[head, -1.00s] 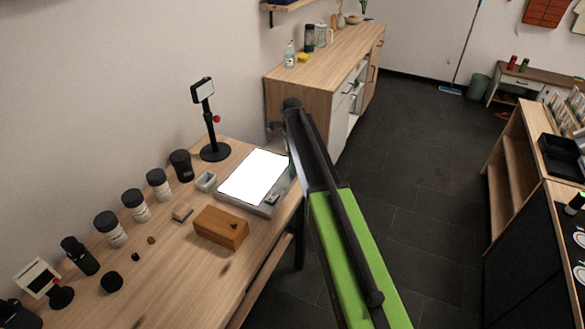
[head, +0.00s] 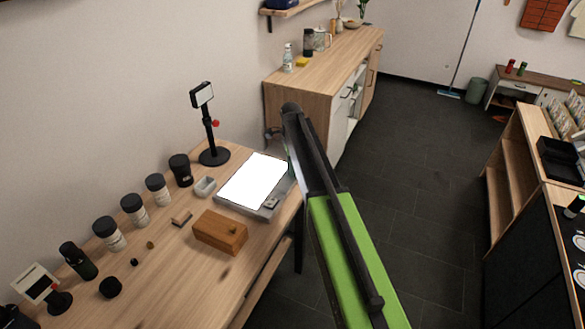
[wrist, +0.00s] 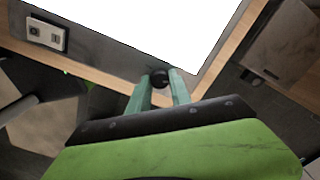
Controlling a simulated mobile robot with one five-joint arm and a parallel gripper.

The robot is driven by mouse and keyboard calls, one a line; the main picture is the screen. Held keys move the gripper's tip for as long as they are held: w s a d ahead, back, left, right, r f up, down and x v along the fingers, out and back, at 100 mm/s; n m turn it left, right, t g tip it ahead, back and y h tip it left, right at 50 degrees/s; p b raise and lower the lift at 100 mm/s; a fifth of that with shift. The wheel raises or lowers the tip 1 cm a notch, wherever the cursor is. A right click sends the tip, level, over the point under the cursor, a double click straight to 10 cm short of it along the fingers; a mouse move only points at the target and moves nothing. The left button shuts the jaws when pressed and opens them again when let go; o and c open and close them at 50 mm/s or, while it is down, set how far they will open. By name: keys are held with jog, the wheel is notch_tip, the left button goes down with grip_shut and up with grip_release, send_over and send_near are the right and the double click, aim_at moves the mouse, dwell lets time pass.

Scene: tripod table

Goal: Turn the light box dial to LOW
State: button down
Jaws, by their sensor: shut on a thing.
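The light box (head: 233,204) lies on the wooden table with its white panel lit. It also shows in the wrist view (wrist: 115,60), its grey frame running along the lit panel. The dark round dial (wrist: 160,78) is at the frame's near edge in the wrist view. My gripper (wrist: 163,82) has its two green fingers on either side of the dial and is shut on it. The dial's markings cannot be read. In the head view my arm hides the dial and the fingertips. A small plate with two dark switches or sockets (wrist: 46,34) sits on the frame.
A wooden box (head: 220,232) stands near the light box. A small pale dish (head: 205,187), a black stand (head: 214,156) and several dark-lidded jars (head: 158,189) are along the table. Open floor (head: 420,180) lies to the right.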

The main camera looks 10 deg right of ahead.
jog(key=n, duration=0.7)
jog(key=shift+s, duration=0.15)
jog(key=n, duration=1.3)
jog(key=shift+n, duration=0.3)
jog(key=n, duration=0.5)
jog(key=shift+n, duration=0.4)
jog(key=c, duration=1.2)
grip_release()
jog(key=shift+o, duration=0.2)
